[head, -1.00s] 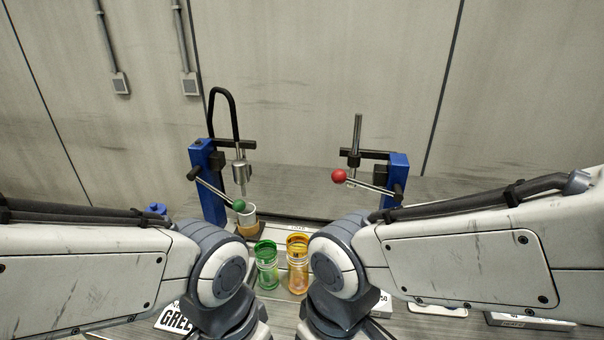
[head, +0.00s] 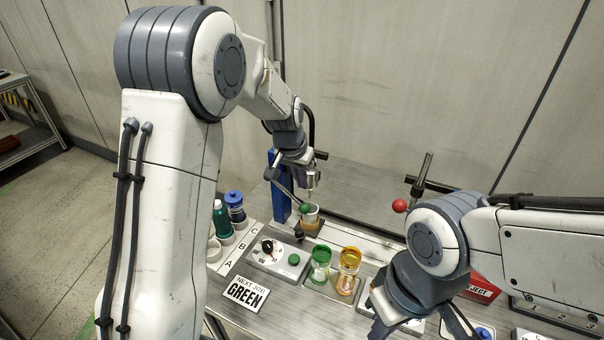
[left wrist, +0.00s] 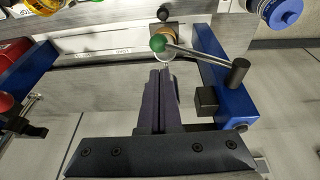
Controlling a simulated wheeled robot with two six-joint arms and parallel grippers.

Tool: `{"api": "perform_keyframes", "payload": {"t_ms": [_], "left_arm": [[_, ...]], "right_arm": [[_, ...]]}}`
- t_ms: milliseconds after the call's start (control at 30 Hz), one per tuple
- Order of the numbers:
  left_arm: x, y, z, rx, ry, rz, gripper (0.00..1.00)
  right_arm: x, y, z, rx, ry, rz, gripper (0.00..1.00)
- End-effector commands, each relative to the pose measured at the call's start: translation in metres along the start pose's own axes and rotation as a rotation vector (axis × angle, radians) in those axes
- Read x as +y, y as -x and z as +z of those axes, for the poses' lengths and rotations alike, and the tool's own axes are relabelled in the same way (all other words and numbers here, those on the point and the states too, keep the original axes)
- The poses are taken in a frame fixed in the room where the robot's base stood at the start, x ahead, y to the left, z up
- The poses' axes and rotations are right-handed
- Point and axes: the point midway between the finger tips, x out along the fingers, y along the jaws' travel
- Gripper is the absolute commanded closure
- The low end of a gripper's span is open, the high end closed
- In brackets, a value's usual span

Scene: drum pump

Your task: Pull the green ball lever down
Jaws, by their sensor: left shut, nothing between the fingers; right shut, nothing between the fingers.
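The green ball (head: 306,209) is on the end of a metal lever that slopes down from the blue pump stand (head: 279,186). It hangs beside a cup under the spout. It also shows in the left wrist view (left wrist: 158,43), just beyond the fingertips. My left gripper (head: 299,176) is shut and empty, above and behind the ball in the head view. In the left wrist view its fingers (left wrist: 160,75) point toward the ball; whether they touch it I cannot tell. My right gripper (head: 380,322) is shut and empty, low at the bottom of the head view, partly cut off.
A second lever with a red ball (head: 399,206) stands to the right. A green jar (head: 320,264) and an amber jar (head: 349,270) stand in front of the pumps. A panel with a dial (head: 277,260) and a "NEXT JOB GREEN" sign (head: 246,293) lie left of them.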

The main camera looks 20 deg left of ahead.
Motion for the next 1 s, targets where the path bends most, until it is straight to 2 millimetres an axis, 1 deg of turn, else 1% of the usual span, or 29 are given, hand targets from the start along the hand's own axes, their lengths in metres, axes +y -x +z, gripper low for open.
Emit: {"api": "perform_keyframes", "payload": {"t_ms": [33,200,300,400,533,833,933,1000], "left_arm": [[0.001,-0.009,0.001,-0.006,0.0,0.001,1.0],[0.001,-0.039,0.001,-0.006,-0.001,0.001,1.0],[0.001,-0.052,0.0,-0.004,-0.001,0.001,1.0],[0.001,-0.06,0.0,-0.002,-0.002,0.001,1.0],[0.001,-0.065,0.0,0.0,-0.002,0.0,1.0],[0.0,-0.066,0.001,0.0,-0.001,0.0,1.0],[-0.001,-0.07,0.002,0.0,-0.001,0.0,1.0],[-0.002,-0.076,0.004,0.0,0.0,0.0,1.0]], "right_arm": [[0.0,0.006,0.0,0.0,0.0,0.0,1.0],[-0.001,0.014,-0.001,0.0,-0.001,0.0,1.0],[-0.001,0.017,-0.001,0.0,-0.001,0.0,1.0],[-0.001,0.018,-0.001,0.0,-0.001,0.0,1.0],[-0.001,0.019,-0.001,0.0,-0.001,0.0,1.0],[-0.001,0.018,-0.001,0.0,-0.001,0.0,1.0],[-0.001,0.012,-0.001,0.0,-0.001,0.0,1.0],[0.0,0.004,0.0,0.0,0.0,0.0,1.0]]}}
